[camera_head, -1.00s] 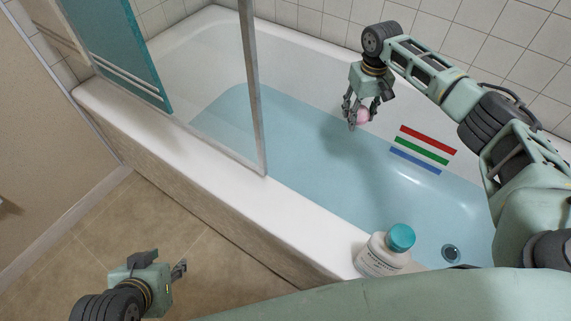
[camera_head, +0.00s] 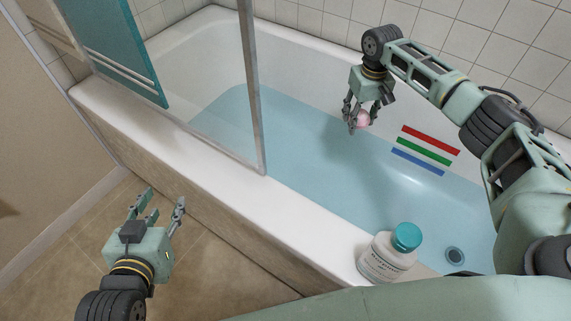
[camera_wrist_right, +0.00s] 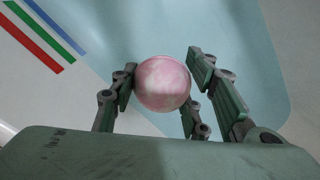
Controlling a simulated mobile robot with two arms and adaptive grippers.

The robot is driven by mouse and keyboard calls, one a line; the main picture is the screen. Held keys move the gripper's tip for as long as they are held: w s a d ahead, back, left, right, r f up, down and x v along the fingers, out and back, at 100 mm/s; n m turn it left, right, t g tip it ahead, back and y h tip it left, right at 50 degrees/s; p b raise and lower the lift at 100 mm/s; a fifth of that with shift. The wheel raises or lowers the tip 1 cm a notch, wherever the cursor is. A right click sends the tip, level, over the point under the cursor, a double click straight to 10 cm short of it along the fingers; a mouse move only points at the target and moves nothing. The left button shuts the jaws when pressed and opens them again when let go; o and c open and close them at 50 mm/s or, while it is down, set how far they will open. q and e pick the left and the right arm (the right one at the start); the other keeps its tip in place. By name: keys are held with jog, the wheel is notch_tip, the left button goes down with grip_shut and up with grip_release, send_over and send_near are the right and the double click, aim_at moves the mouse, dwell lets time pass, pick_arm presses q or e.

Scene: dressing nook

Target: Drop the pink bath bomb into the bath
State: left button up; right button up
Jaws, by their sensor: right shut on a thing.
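The pink bath bomb (camera_head: 363,119) is a small pale pink ball between the fingers of my right gripper (camera_head: 357,120). In the right wrist view the bath bomb (camera_wrist_right: 162,83) is marbled pink and white, with the fingers of my right gripper (camera_wrist_right: 161,90) around it. My right gripper is shut on it and points down over the bath (camera_head: 310,203), a white tub holding pale blue water. My left gripper (camera_head: 161,203) is open and empty, outside the tub above the floor at lower left.
A white bottle with a teal cap (camera_head: 388,255) stands on the tub's near rim. A glass screen (camera_head: 252,90) rises from the rim, with a teal towel (camera_head: 118,50) at left. Red, green and blue stripes (camera_head: 425,151) mark the tub's inner wall.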

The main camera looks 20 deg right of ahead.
dwell(0.3)
jog(key=o, duration=1.3)
jog(key=shift+r, duration=0.1)
notch_tip(320, 180, up, 12)
jog(key=shift+f, duration=0.1)
